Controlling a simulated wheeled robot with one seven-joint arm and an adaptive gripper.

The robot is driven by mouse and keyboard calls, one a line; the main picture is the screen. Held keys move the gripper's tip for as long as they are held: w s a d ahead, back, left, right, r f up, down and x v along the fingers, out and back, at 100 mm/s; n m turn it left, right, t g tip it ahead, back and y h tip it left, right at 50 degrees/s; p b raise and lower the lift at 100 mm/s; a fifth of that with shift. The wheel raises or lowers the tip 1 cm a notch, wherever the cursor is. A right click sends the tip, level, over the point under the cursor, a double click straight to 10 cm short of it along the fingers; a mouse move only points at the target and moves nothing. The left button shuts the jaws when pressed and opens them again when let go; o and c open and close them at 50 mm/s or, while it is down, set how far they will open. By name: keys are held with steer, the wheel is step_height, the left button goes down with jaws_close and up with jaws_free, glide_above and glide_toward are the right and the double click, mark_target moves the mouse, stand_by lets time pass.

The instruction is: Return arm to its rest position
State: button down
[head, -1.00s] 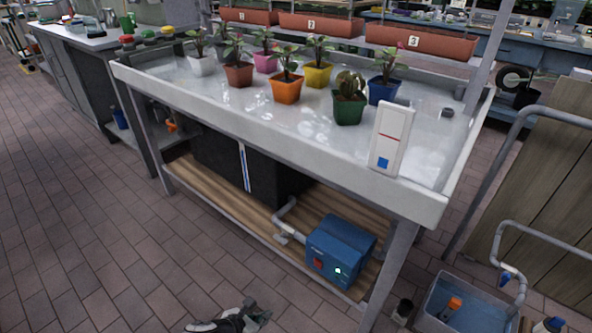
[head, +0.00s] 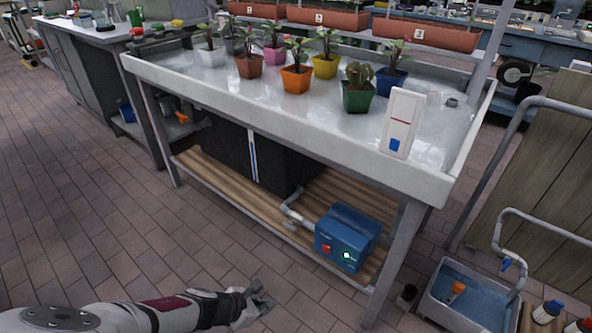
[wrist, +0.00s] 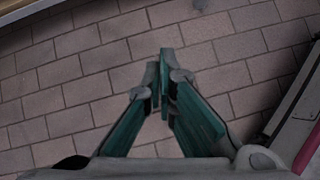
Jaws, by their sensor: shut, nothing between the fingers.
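My gripper (head: 262,303) is low at the bottom of the head view, over the brick floor in front of the bench. It is apart from the bench and holds nothing. In the wrist view my gripper (wrist: 160,58) shows two green-faced fingers with their tips together, and only floor tiles behind them. My arm reaches in from the bottom left of the head view.
A white flood table (head: 290,115) with several potted plants stands ahead. A blue pump box (head: 345,238) sits on its slatted lower shelf (head: 225,188). A tub of water (head: 470,290) stands at the lower right. The floor (head: 80,220) at left is clear.

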steer(key=s+d+r+m+g+y, duration=0.15)
steer(key=d+r+m, duration=0.35)
steer(key=r, duration=0.6)
steer(key=s+d+r+m+g+y, duration=0.1)
steer(key=d+r+m+g+y, duration=0.25)
steer(key=r, duration=0.75)
steer(key=s+d+r+m+g, duration=0.1)
steer(key=d+r+m, duration=0.55)
steer(key=r, duration=0.45)
steer(key=s+d+r+m+y, duration=0.1)
steer(key=s+d+r+m, duration=0.4)
steer(key=s+d+r, duration=0.4)
steer(key=s+d+r+m+t, duration=0.25)
steer(key=s+m, duration=0.25)
steer(key=s, duration=0.6)
step_height(320, 180, up, 30)
steer(key=d+t+p, duration=0.1)
steer(key=t+p, duration=0.2)
steer(key=p, duration=2.4)
steer(key=shift+w+p, duration=0.2)
steer(key=shift+p, duration=0.2)
